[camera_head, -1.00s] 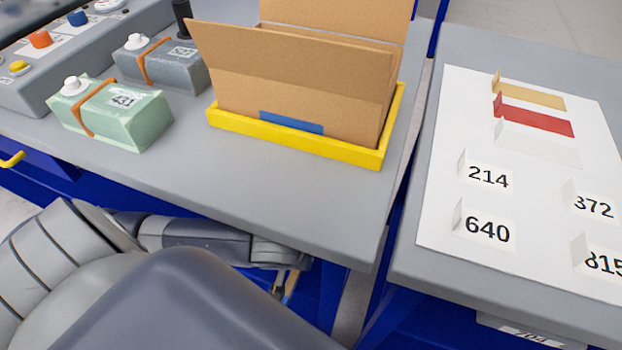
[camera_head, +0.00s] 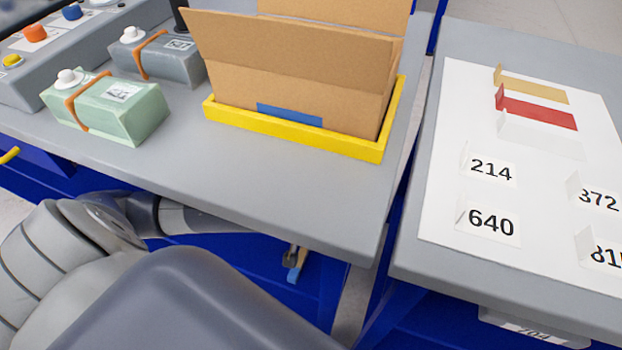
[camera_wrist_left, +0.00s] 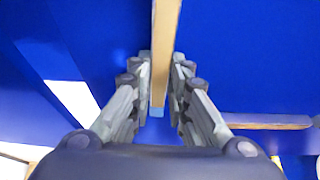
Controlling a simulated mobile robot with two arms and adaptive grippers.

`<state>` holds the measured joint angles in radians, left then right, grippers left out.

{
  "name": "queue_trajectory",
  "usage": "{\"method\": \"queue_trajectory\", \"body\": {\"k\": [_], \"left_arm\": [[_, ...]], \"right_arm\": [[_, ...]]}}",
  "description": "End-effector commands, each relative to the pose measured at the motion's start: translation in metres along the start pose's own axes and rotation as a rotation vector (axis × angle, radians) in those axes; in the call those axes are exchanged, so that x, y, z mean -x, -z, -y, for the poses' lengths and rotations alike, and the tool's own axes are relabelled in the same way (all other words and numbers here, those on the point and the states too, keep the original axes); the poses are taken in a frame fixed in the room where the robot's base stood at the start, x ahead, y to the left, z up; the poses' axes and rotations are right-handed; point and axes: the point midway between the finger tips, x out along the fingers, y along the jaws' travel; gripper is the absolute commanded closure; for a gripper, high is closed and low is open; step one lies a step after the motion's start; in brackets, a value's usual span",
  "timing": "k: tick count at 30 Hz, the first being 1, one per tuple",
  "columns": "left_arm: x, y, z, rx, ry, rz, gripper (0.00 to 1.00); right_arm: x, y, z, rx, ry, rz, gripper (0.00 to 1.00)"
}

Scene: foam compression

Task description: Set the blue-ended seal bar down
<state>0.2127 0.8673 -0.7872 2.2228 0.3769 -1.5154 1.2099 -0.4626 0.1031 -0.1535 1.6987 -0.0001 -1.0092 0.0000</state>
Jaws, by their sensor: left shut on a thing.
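In the left wrist view my left gripper (camera_wrist_left: 161,65) is shut on the seal bar (camera_wrist_left: 165,35), a long pale wooden-coloured bar running up between the fingers. Its blue end (camera_wrist_left: 157,112) shows just below the fingers. In the head view my left arm reaches below the front edge of the table, and the gripper is mostly hidden there. A small brown and blue-tipped piece (camera_head: 295,268) shows below that edge; it looks like the bar's end, but I cannot be sure. I cannot tell whether the bar touches anything. My right gripper is not in view.
An open cardboard box (camera_head: 290,85) stands in a yellow tray (camera_head: 300,138) on the grey table (camera_head: 250,190). Strapped green (camera_head: 125,115) and grey (camera_head: 160,58) blocks stand left. The right table holds a white sheet (camera_head: 450,130) with cards. The table's front is clear.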

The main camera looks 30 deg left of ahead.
Motion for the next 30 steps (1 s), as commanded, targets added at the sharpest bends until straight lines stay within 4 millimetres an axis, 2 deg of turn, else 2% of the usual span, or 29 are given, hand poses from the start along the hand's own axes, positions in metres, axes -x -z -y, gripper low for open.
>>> {"method": "queue_trajectory", "body": {"k": [1, 2, 3, 4, 17, 21, 30], "left_arm": [[-0.001, -0.001, 0.0, 0.0, 0.0, 0.001, 1.0], [-0.001, -0.001, 0.0, 0.0, 0.0, 0.001, 0.77], [-0.001, -0.001, 0.0, 0.0, 0.0, 0.001, 0.68], [-0.001, -0.001, 0.0, 0.0, 0.0, 0.001, 0.64], [0.004, 0.0, 0.0, 0.0, -0.001, 0.0, 0.64], [0.014, 0.0, 0.0, 0.0, -0.001, 0.001, 0.64], [0.041, -0.07, 0.0, -0.003, -0.001, 0.009, 0.64]], "right_arm": [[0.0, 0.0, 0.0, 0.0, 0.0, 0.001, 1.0], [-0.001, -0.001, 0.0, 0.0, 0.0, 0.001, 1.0], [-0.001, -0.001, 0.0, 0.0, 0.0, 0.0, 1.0], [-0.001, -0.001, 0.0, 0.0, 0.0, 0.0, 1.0], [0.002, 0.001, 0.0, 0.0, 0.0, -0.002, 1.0], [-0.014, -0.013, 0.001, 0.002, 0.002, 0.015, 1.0], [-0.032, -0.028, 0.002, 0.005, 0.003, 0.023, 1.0]]}}
